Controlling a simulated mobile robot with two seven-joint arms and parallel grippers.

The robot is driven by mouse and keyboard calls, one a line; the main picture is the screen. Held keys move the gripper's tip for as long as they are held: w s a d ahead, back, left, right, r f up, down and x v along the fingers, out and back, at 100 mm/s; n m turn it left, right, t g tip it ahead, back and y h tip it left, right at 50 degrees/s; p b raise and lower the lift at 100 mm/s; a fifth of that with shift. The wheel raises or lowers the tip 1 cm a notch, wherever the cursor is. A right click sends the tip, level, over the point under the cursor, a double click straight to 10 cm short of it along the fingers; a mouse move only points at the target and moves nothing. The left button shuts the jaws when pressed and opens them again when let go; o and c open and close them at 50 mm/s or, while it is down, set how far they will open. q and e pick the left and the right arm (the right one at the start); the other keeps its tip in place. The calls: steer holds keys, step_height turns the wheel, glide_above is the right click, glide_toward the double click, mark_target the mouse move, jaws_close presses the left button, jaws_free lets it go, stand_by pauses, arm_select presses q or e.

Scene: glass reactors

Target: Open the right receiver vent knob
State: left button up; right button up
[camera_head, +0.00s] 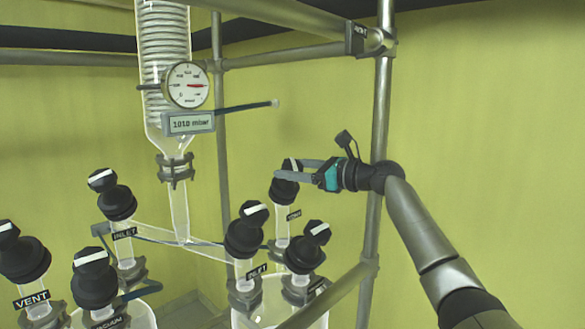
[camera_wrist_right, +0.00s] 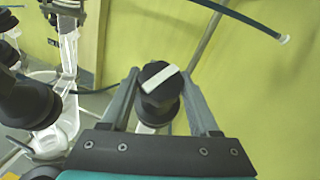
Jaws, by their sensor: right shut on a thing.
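The right receiver vent knob (camera_head: 285,190) is a black knob with a white bar, on a glass neck at the back of the right receiver. A small dark label below it is hard to read. My right gripper (camera_head: 287,172) reaches it from the right and is shut on it. In the right wrist view the knob (camera_wrist_right: 160,84) sits between the two fingers of the gripper (camera_wrist_right: 160,90), its white bar running diagonally. The finger contact itself is not clear there. My left gripper is not in view.
The right receiver's inlet knob (camera_head: 245,234) and another black knob (camera_head: 307,250) stand close in front. The left receiver has several similar knobs. A gauge (camera_head: 187,85) and a condenser (camera_head: 165,40) rise behind. A metal frame post (camera_head: 379,120) stands beside my right wrist.

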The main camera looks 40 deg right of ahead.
steer(key=shift+f, duration=0.15)
steer(key=o, duration=1.4)
